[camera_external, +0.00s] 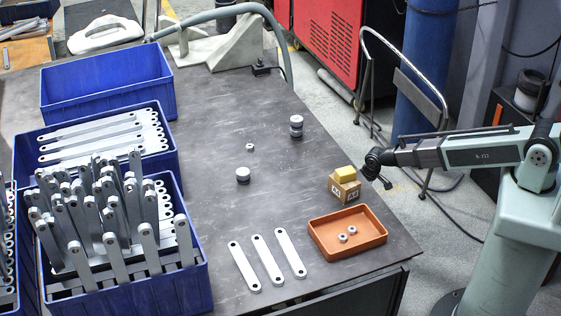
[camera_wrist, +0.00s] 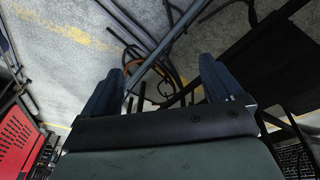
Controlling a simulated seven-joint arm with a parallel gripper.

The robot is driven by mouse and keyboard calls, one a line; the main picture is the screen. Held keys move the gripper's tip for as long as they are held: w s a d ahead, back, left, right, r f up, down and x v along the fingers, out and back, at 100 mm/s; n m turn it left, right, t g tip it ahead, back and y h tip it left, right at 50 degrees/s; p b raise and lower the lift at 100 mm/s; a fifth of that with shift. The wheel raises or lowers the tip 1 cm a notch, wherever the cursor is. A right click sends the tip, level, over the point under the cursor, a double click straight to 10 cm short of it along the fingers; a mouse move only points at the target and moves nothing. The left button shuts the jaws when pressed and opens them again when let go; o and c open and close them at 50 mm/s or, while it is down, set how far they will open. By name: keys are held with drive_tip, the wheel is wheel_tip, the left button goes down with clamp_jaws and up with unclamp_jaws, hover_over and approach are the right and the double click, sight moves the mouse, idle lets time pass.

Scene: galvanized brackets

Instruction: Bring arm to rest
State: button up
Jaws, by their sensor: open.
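My gripper (camera_external: 376,168) is at the end of my arm, which reaches in from the right. It hangs in the air near the right edge of the dark table (camera_external: 215,200), just right of a small cardboard box with a yellow block on it. In the wrist view the two dark blue fingers of my gripper (camera_wrist: 160,85) stand wide apart with nothing between them. Beyond them the wrist view shows grey floor with a yellow line, metal tubes and cables.
Near my gripper are the cardboard box (camera_external: 344,190), the yellow block (camera_external: 345,173) and an orange tray (camera_external: 375,240) holding two small rings. Three flat brackets (camera_external: 267,260) lie at the front. Blue crates (camera_external: 150,295), some full of brackets, line the left. A metal frame (camera_external: 405,60) stands behind.

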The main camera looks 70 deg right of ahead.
drive_tip(key=s+a+f+g, duration=0.2)
drive_tip(key=s+a+g, duration=0.1)
drive_tip(key=s, duration=0.9)
drive_tip(key=s+a+f+g, duration=0.2)
drive_tip(key=s+a, duration=0.4)
drive_tip(key=s, duration=0.7)
drive_tip(key=s+a+f+g+y, duration=0.1)
drive_tip(key=s+a+g, duration=0.3)
drive_tip(key=s, duration=0.9)
drive_tip(key=shift+a+f+n, duration=0.4)
drive_tip(key=shift+a+f, duration=0.2)
drive_tip(key=shift+a, duration=0.15)
drive_tip(key=shift+s, duration=0.1)
